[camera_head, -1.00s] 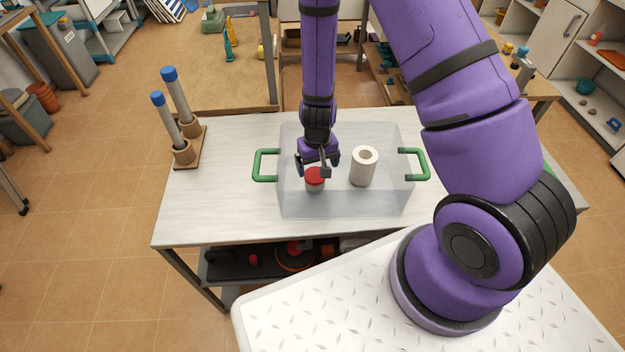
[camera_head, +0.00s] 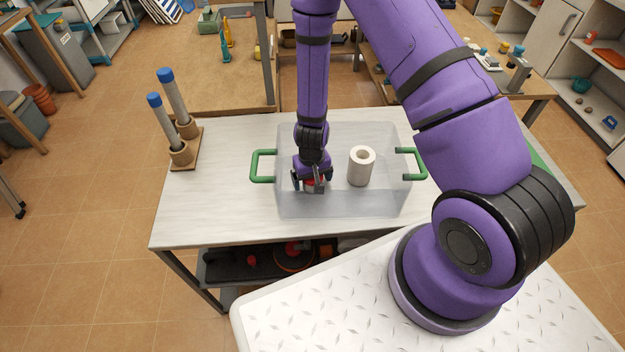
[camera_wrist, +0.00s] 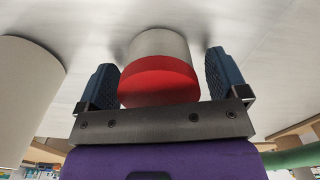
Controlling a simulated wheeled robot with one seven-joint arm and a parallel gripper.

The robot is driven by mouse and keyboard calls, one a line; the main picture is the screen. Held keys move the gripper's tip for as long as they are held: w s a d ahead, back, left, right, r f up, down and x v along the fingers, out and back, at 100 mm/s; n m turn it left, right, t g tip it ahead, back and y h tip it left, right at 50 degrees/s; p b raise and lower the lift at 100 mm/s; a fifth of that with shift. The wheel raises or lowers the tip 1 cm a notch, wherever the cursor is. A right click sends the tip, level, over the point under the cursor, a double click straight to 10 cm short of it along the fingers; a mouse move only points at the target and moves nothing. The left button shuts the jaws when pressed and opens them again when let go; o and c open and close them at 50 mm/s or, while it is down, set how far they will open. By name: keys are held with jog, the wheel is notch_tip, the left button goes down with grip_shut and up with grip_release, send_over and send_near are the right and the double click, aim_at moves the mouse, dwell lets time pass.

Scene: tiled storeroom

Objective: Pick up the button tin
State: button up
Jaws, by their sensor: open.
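The button tin is a small metal-grey cylinder with a red lid, standing inside a clear bin (camera_head: 345,207) on the table. In the wrist view the button tin (camera_wrist: 158,75) lies between the two blue fingers, with a gap visible on each side. In the head view my gripper (camera_head: 312,184) is down in the bin, over the tin, and hides most of it. In the wrist view my gripper (camera_wrist: 164,85) is open, its fingers on either side of the tin.
A white paper roll (camera_head: 361,166) stands in the bin to the right of the tin. The bin has green handles (camera_head: 261,166) at both ends. A wooden stand with two blue-capped tubes (camera_head: 177,115) is at the table's left. The table's left front is clear.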

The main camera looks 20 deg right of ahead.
jog(key=c, duration=1)
jog(key=shift+r, duration=0.15)
